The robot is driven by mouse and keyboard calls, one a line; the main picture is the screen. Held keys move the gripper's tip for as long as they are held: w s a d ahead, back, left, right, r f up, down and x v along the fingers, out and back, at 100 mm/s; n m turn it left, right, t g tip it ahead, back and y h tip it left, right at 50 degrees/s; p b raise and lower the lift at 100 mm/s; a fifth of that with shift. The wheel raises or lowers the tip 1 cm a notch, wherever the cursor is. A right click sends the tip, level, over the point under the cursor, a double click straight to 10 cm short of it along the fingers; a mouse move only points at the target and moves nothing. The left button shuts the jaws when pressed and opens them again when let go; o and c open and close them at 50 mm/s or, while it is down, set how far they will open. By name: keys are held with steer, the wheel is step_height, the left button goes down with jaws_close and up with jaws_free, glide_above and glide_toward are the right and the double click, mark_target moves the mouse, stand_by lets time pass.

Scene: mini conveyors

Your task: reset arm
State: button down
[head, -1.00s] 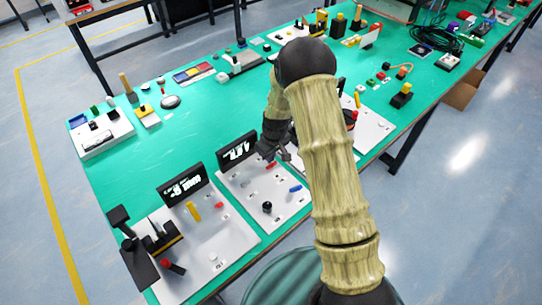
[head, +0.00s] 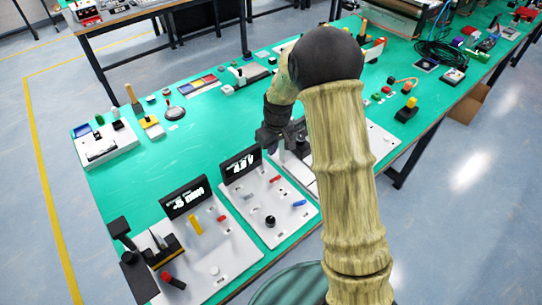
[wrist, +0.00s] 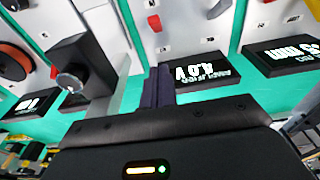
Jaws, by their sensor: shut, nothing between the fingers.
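My gripper (head: 270,147) hangs above the green table (head: 190,147), just behind the middle white panel and its black display (head: 240,163). In the wrist view the two dark fingers (wrist: 157,86) are together with nothing between them, beside the black display (wrist: 205,76). My raised arm covers part of the table and of the panels on the right in the head view.
The front left panel (head: 228,256) carries a black display (head: 186,197), a yellow piece and a red-tipped lever. The middle panel (head: 250,208) has a black knob and blue and red pieces. A white box (head: 120,147) stands at the left. The table's centre left is clear.

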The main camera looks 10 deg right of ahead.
steer(key=shift+s+d+r, duration=0.1)
steer(key=shift+d+r, duration=0.05)
steer(key=shift+r, duration=0.55)
steer(key=s+d+r+m, duration=0.2)
steer(key=s, duration=0.5)
steer(key=s+d+r+m+t, duration=0.1)
steer(key=s+d+r+m, duration=0.1)
steer(key=s, duration=0.5)
steer(key=s+d+r+m, duration=0.2)
steer(key=s+d+r, duration=0.1)
steer(key=s, duration=0.5)
steer(key=shift+d+r+m+h, duration=0.3)
steer(key=shift+r+h, duration=0.1)
steer(key=shift+r, duration=0.25)
